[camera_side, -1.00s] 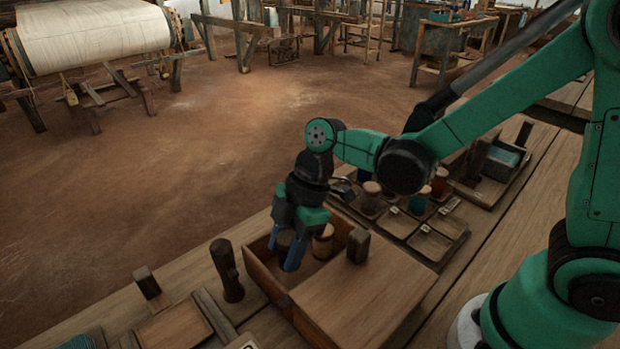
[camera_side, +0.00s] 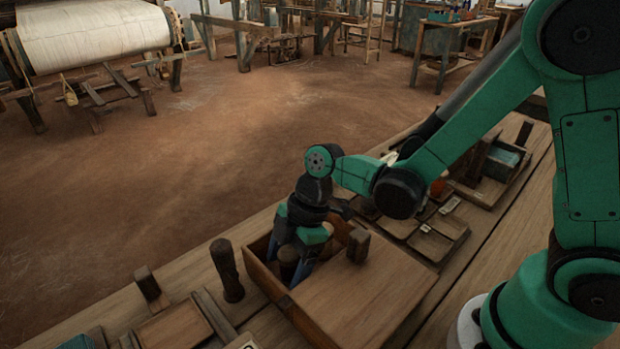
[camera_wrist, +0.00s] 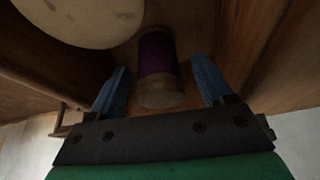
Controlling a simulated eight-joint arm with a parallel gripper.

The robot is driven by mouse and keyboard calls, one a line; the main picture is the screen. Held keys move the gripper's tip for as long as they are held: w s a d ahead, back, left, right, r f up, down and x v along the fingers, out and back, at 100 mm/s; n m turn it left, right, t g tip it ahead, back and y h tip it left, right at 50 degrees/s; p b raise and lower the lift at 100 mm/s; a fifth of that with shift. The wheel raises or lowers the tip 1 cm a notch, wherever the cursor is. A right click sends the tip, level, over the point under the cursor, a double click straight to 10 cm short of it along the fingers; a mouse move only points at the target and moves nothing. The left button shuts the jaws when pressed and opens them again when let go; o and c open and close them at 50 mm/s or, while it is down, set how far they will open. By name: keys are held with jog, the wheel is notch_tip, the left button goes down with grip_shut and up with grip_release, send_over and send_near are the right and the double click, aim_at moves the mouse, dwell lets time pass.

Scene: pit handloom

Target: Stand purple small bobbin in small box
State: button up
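In the wrist view the purple small bobbin (camera_wrist: 158,52) shows purple thread and a brown wooden end, inside a wooden box. My gripper (camera_wrist: 160,88) is open, with one blue finger on each side of the bobbin and a gap visible on both sides. In the side view my gripper (camera_side: 289,274) points down into the open part of the box (camera_side: 262,276). A brown bobbin end (camera_side: 287,254) shows between the fingers there; its thread colour is too dark to tell. I cannot tell which container is the small box.
A pale round bobbin top (camera_wrist: 85,15) is close beside the purple bobbin in the wrist view. A wooden lid with a block handle (camera_side: 358,246) covers the box's right part. A dark peg (camera_side: 226,270) stands left of the box. Compartment trays (camera_side: 432,243) lie behind.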

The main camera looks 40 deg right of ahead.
jog(key=w+v, duration=0.1)
jog(key=v, duration=1.1)
jog(key=s+d+m+t+h, duration=0.1)
jog(key=d+m, duration=0.1)
jog(key=m, duration=0.2)
jog(key=s+d+m+t+h, duration=0.1)
jog(key=d+m+t, duration=0.1)
jog(key=m, duration=0.3)
jog(key=s+d+m+t+h, duration=0.1)
jog(key=d+m+t, duration=0.1)
jog(key=m, duration=0.2)
jog(key=shift+d+r+m+h, duration=0.2)
jog(key=shift+r+m+h, duration=0.05)
jog(key=shift+m+h, duration=0.15)
jog(key=m, duration=0.1)
jog(key=d+m+t, duration=0.1)
jog(key=shift+s+d+m+t+h, duration=0.15)
jog(key=shift+m+t+h, duration=0.15)
jog(key=shift+m+h, duration=0.1)
